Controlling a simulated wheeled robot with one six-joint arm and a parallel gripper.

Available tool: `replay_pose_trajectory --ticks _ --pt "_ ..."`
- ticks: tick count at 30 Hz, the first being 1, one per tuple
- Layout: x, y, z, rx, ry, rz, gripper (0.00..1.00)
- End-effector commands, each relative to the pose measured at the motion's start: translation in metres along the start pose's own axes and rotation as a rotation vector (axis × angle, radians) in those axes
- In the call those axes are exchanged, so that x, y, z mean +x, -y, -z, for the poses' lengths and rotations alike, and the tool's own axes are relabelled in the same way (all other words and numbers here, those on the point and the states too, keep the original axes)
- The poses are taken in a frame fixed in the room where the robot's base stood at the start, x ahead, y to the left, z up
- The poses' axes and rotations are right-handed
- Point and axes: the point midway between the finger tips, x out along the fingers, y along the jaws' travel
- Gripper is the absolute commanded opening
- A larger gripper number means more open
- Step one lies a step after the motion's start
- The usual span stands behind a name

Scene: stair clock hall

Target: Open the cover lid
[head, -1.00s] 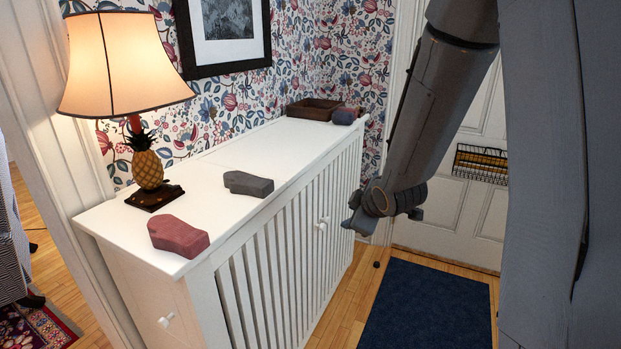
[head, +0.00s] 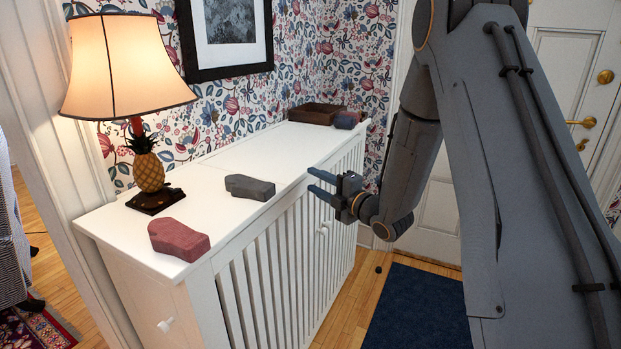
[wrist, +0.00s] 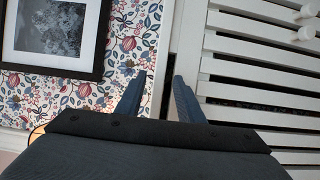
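The white cover (head: 293,262) is a long slatted cabinet along the wall. Its lid (head: 247,152) lies flat and closed on top. My gripper (head: 315,183) is at the lid's front edge, about halfway along, with its fingers pointing left toward the lid. The fingers are apart and empty. In the wrist view my gripper (wrist: 157,95) also shows open, with the cover's edge (wrist: 187,45) ahead between and beyond its fingertips. I cannot tell whether a finger touches the lid.
A dark grey folded item (head: 249,187) and a red one (head: 178,239) lie on the cover's top. A lit pineapple lamp (head: 150,172) stands at the left. A brown tray (head: 315,114) and a purplish item (head: 346,120) sit at the far end. Knobs (head: 323,230) stick out in front.

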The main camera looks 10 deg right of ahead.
Motion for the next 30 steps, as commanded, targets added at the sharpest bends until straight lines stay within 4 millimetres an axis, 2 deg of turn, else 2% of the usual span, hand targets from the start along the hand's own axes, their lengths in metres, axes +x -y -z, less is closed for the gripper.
replay_pose_trajectory --ticks 6,17,23,30 --pt "0.024 0.000 0.001 0.002 -0.001 0.001 0.34" --pt "0.029 0.000 0.000 0.003 0.001 0.001 0.34" --pt "0.029 0.000 0.000 0.002 0.001 0.001 0.01" --pt "0.029 0.000 0.000 0.002 0.001 0.002 0.00"
